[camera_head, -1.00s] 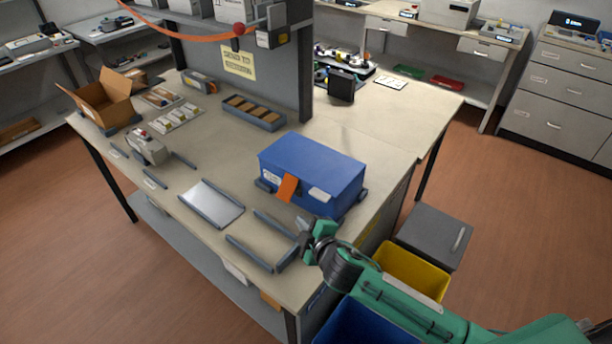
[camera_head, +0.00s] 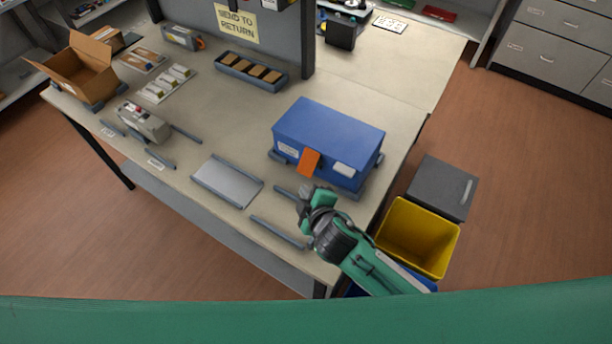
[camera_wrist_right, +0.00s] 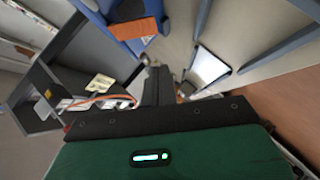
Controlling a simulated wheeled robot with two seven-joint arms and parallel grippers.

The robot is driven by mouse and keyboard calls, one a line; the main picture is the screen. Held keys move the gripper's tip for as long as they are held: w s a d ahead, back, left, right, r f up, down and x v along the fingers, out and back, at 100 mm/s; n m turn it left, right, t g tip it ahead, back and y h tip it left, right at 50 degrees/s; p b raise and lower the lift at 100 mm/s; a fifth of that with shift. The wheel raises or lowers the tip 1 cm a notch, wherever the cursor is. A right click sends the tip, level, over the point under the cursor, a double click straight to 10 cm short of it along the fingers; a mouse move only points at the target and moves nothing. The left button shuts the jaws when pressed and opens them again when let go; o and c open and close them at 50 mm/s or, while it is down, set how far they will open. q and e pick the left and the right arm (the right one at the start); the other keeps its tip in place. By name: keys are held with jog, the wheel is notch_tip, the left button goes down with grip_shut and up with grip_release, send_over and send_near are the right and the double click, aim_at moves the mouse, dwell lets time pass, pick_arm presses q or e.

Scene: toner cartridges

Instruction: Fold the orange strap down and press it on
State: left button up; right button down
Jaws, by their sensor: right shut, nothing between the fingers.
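The orange strap (camera_head: 309,162) is at the front face of the blue box (camera_head: 325,132), which stands on the table. It hangs from the upper front, and I cannot tell whether its lower end lies flat. In the right wrist view, the strap (camera_wrist_right: 133,29) shows near the top, against the blue box (camera_wrist_right: 92,12). My right gripper (camera_head: 304,194) is shut and empty, just in front of and below the strap, apart from it. Its dark fingers (camera_wrist_right: 158,86) show in the wrist view. My left gripper is not in view.
A grey metal plate (camera_head: 226,182) and a rail (camera_head: 279,232) lie left of my right gripper. A yellow bin (camera_head: 417,237) and a grey lidded bin (camera_head: 442,190) stand right of the table. A small tray (camera_head: 250,72) lies behind. The table between is clear.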

aim_at(308, 163)
jog(key=w+f+p, duration=0.1)
jog(key=w, duration=0.1)
jog(key=w+f, duration=0.2)
jog(key=w, duration=0.1)
jog(key=w+f+p, duration=0.1)
jog(key=w+f, duration=0.1)
jog(key=shift+w+a+f+p, duration=0.1)
jog(key=shift+w+f+p, duration=0.05)
jog(key=shift+w+p, duration=0.2)
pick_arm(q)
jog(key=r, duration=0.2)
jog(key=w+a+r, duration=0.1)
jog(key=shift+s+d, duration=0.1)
pick_arm(e)
jog(key=shift+s, duration=0.1)
